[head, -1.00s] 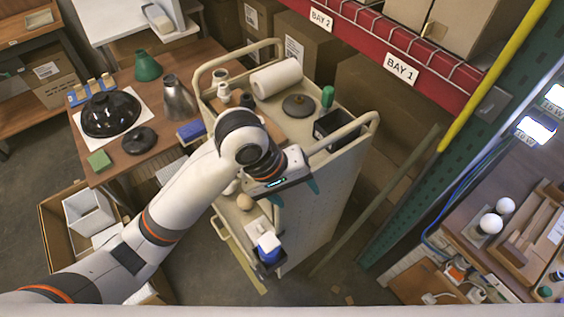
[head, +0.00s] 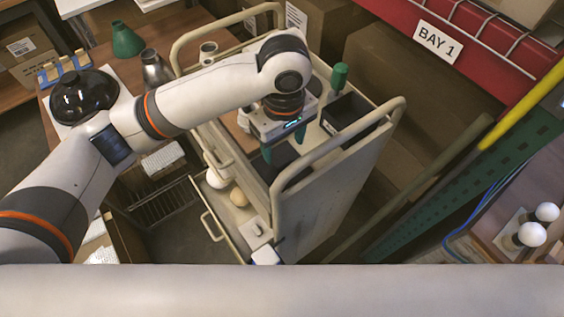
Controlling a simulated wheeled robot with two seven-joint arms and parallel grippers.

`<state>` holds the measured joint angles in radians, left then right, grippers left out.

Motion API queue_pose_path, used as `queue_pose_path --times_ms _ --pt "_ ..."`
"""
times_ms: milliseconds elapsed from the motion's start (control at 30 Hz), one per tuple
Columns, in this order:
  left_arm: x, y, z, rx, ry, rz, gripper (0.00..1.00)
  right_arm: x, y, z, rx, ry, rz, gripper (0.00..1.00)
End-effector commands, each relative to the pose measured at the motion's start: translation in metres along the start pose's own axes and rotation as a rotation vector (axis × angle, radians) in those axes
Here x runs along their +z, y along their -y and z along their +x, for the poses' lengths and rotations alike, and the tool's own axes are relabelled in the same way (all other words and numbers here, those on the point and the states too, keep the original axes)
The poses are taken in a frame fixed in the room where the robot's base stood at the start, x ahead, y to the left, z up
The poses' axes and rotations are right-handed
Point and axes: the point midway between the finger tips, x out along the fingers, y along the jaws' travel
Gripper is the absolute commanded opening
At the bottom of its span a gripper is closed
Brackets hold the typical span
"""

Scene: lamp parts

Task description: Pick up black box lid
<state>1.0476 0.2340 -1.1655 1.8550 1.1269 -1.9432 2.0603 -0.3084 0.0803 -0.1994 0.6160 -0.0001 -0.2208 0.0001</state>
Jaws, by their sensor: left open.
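A dark flat piece (head: 290,174), which looks like the black box lid, lies on the near end of the cart top. My arm and the cart's rail partly cover it. An open black box (head: 347,113) stands on the cart to its right. My left gripper (head: 283,147) points down over the cart, just above or at the far edge of the dark piece. Its teal fingers are apart with nothing seen between them. I cannot tell whether they touch the piece. My right gripper is not in view.
The beige cart (head: 330,200) has raised tube rails at both ends. A green-handled tool (head: 339,76) stands beside the black box. An open drawer (head: 222,215) below holds round white and tan things. A table with a black dome (head: 84,96) is at the left.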

Motion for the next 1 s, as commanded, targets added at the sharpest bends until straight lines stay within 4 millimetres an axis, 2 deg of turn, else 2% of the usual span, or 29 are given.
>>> queue_pose_path --times_ms 67,167,267,433,600,867,900,1000 --pt "0.0 0.0 0.011 0.002 -0.001 -0.001 0.62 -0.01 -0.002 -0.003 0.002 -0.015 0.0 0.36" --pt "0.0 0.0 0.02 0.001 -0.001 -0.001 0.62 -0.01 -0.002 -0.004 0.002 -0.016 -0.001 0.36" --pt "0.001 0.0 0.025 0.0 -0.001 0.0 0.62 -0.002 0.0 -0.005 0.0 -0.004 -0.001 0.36" --pt "0.006 0.0 0.048 0.003 -0.001 -0.002 0.62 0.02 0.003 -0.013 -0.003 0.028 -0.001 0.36" --pt "0.007 0.001 0.07 0.0 0.0 0.0 0.62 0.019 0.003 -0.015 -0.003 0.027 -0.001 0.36" --pt "0.007 0.001 0.075 -0.002 0.0 0.002 0.62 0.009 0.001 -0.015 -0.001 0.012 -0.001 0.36" --pt "0.007 0.001 0.075 -0.002 0.0 0.001 0.6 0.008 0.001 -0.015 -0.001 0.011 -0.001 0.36" --pt "0.007 0.001 0.075 -0.002 0.0 0.002 0.44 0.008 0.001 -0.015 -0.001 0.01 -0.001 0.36"
